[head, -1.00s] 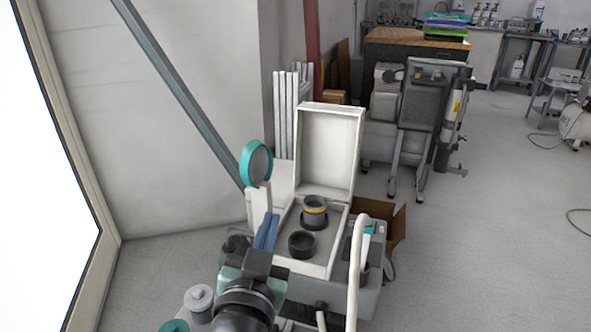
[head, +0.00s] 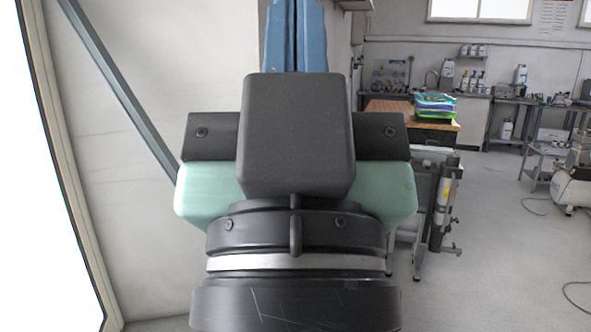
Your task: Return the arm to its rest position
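My gripper (head: 296,30) is raised close in front of the head camera and points upward. Its two blue fingers lie side by side with only a thin dark line between them, so it looks shut.
A wood-topped bench (head: 392,112) with stacked coloured trays (head: 435,106) stands at the back. A grey wheeled machine (head: 440,215) is partly hidden behind my gripper. A white compressor (head: 572,190) is at the right. Open floor (head: 500,270) lies at the lower right. A wall is at left.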

